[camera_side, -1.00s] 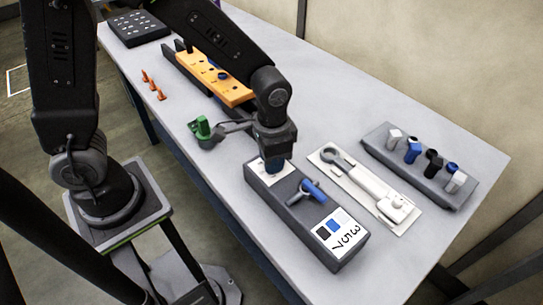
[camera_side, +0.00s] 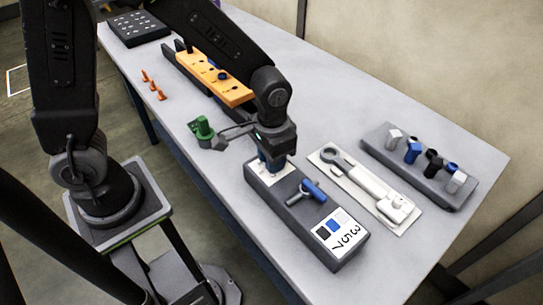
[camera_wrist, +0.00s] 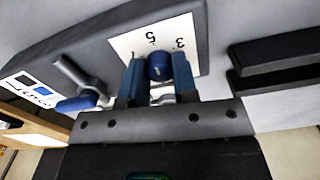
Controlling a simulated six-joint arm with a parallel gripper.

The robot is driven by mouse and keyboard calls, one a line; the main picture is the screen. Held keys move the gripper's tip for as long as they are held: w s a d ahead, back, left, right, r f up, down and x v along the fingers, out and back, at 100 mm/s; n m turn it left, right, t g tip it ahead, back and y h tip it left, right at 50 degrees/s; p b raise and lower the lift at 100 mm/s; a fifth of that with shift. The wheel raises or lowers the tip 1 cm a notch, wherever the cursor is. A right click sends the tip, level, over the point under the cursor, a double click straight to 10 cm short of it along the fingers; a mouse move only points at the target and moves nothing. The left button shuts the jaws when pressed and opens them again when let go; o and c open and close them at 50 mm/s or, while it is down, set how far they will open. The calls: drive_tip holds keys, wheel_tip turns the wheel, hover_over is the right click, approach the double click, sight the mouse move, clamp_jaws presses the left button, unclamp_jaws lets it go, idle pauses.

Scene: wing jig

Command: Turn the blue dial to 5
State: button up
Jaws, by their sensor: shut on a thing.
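The blue dial (camera_wrist: 160,66) is a small round knob on a white card (camera_wrist: 127,45) marked with a 5 and a 3. My gripper (camera_wrist: 160,77) has its two blue fingers on either side of the dial and is shut on it. The 5 stands almost straight above the knob in the wrist view, the 3 to the right. I cannot tell for sure which number the knob points to. In the side view my gripper (camera_side: 271,165) points down at the far end of the grey box (camera_side: 285,205) and hides the dial.
A white plate with a wrench-like part (camera_side: 370,185) and a grey rack of knobs (camera_side: 418,160) stand right. A green part (camera_side: 203,128) and an orange bar (camera_side: 215,78) lie left.

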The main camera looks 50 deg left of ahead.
drive_tip(key=o, duration=0.9)
drive_tip(key=shift+o, duration=0.2)
wheel_tip(320, 180, up, 14)
drive_tip(key=s+a+r+n+t, duration=0.1)
drive_tip(key=s+a+r+t, duration=0.2)
drive_tip(key=s+a, duration=0.6)
drive_tip(key=s+t, duration=0.1)
drive_tip(key=t, duration=0.1)
drive_tip(key=shift+s+r+t, duration=0.15)
drive_tip(key=shift+s+t, duration=0.15)
drive_tip(key=shift+s, duration=0.05)
